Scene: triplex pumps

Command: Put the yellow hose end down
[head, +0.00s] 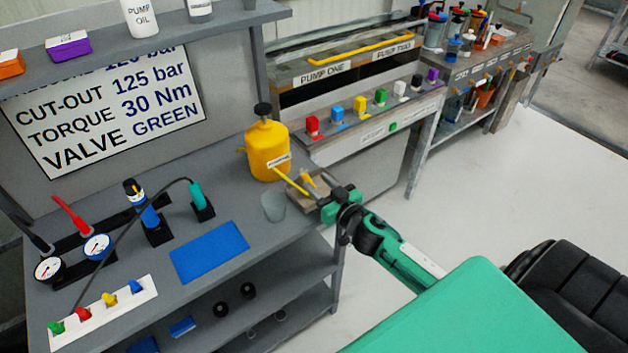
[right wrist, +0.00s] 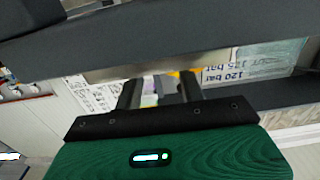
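A yellow oil can (head: 267,152) with a black top stands at the bench's right end. A thin yellow tube (head: 291,184) runs from it down to the right. A short yellow tip (head: 307,178), which looks like the hose end, stands tilted at a small brownish tray (head: 296,194); whether it touches the tray I cannot tell. My right gripper (head: 322,200) is just right of this tip, at the bench edge. In the right wrist view its two dark fingers (right wrist: 160,92) are apart, with nothing clearly held between them. My left gripper is not in view.
A clear cup (head: 273,207) stands left of the tray. A blue mat (head: 209,251) lies bare on the bench. Gauges (head: 97,246) and colored valves (head: 109,299) are at left. The pump unit (head: 345,120) with colored knobs stands behind. A dark beam (right wrist: 150,35) crosses the wrist view.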

